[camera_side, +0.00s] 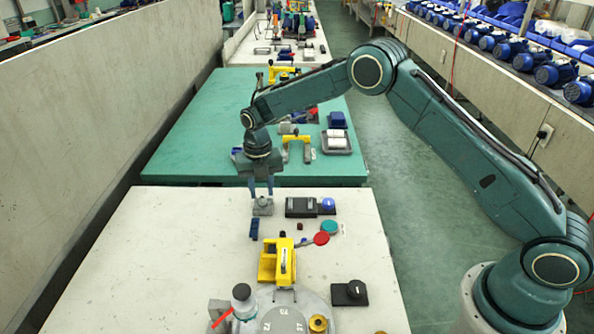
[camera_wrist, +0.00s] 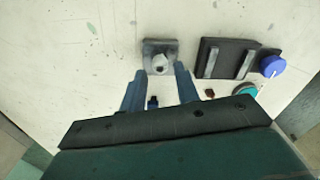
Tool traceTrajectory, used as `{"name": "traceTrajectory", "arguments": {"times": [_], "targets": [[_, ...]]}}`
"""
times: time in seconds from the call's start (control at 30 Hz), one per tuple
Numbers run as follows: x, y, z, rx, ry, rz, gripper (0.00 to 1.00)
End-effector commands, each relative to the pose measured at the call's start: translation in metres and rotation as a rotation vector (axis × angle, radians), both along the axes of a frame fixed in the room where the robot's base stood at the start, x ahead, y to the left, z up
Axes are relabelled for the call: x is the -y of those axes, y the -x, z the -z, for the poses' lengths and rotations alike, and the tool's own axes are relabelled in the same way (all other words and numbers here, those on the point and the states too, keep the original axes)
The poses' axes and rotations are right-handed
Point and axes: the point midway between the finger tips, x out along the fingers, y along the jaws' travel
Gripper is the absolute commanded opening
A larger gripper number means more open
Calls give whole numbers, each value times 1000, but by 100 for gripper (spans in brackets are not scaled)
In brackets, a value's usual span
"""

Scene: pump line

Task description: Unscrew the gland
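A small grey fitting stands on a square grey block (camera_side: 262,210) near the far edge of the white table. In the wrist view the fitting's pale round top (camera_wrist: 160,63) shows on the block. My gripper (camera_side: 262,194) points down at it. In the wrist view the blue fingers of my gripper (camera_wrist: 161,82) are apart, with the round top between and just beyond their tips. I cannot tell whether they touch it. A brass-coloured round piece (camera_side: 318,324) sits on the grey round plate at the front. I cannot tell which piece is the gland.
A black tray (camera_side: 301,207) and a blue knob (camera_side: 328,205) stand right of the block; a small dark blue part (camera_side: 254,228) lies nearer. A yellow fixture (camera_side: 280,262), red disc (camera_side: 321,238) and black box (camera_side: 349,293) stand forward. The table's left side is clear.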

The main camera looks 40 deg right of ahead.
Motion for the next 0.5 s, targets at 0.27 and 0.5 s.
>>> {"name": "traceTrajectory", "arguments": {"times": [0.27,0.5], "targets": [[0,0,-16,1,0,0,31],[0,0,-25,1,0,0,31]]}}
